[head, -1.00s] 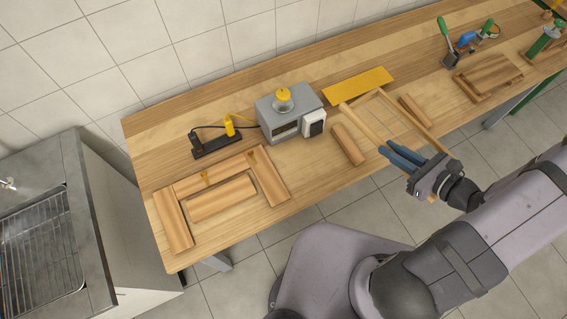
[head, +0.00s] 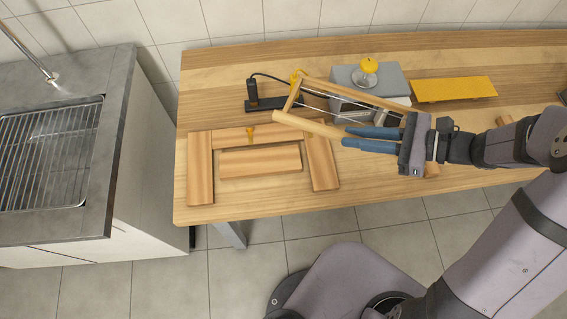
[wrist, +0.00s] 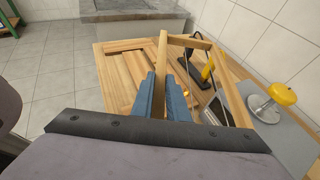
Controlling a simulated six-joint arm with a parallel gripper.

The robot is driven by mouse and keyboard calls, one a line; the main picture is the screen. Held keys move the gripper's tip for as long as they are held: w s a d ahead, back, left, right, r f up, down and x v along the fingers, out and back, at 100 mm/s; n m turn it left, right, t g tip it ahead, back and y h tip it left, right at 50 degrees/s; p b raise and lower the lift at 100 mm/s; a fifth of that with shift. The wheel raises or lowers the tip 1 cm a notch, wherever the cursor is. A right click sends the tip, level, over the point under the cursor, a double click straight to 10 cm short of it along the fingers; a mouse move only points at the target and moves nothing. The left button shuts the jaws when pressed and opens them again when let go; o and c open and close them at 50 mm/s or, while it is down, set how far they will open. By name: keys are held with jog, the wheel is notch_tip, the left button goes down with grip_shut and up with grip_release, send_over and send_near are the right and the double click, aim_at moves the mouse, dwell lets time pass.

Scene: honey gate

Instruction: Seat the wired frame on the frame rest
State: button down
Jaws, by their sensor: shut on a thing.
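My gripper (head: 346,138) is shut on a bar of the wired frame (head: 304,124), a light wooden rectangle with thin wires across it. I hold it over the table, left of the gripper and partly in front of the grey box. In the wrist view the held bar (wrist: 161,63) runs between my blue fingers (wrist: 163,88). The frame rest (head: 200,172) is a U of wooden boards around a centre block (head: 260,161), at the table's left end, with a yellow peg (head: 250,133) at its back. The frame is just right of and behind it; contact with it is not visible.
A grey box (head: 350,77) with a yellow knob (head: 369,65) stands behind the frame. A yellow sheet (head: 453,89) lies at the right. A sink (head: 50,150) stands left of the table.

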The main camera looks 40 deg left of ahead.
jog(key=s+a+f+n+g+h+b, duration=0.2)
jog(key=s+a+f+n+g+b, duration=0.1)
jog(key=s+a+b, duration=0.5)
jog(key=n+g+h+b, duration=0.1)
jog(key=n+g+b, duration=0.2)
jog(key=b, duration=0.1)
send_over(270, 190)
jog(key=shift+a+f, duration=0.1)
jog(key=shift+f, duration=0.25)
jog(key=shift+f, duration=4.85)
jog(key=shift+f, duration=0.1)
jog(key=c, duration=1.7)
grip_release()
jog(key=shift+f+t+b, duration=0.2)
jog(key=shift+t+b, duration=0.1)
jog(key=shift+b, duration=0.05)
jog(key=shift+v, duration=3.8)
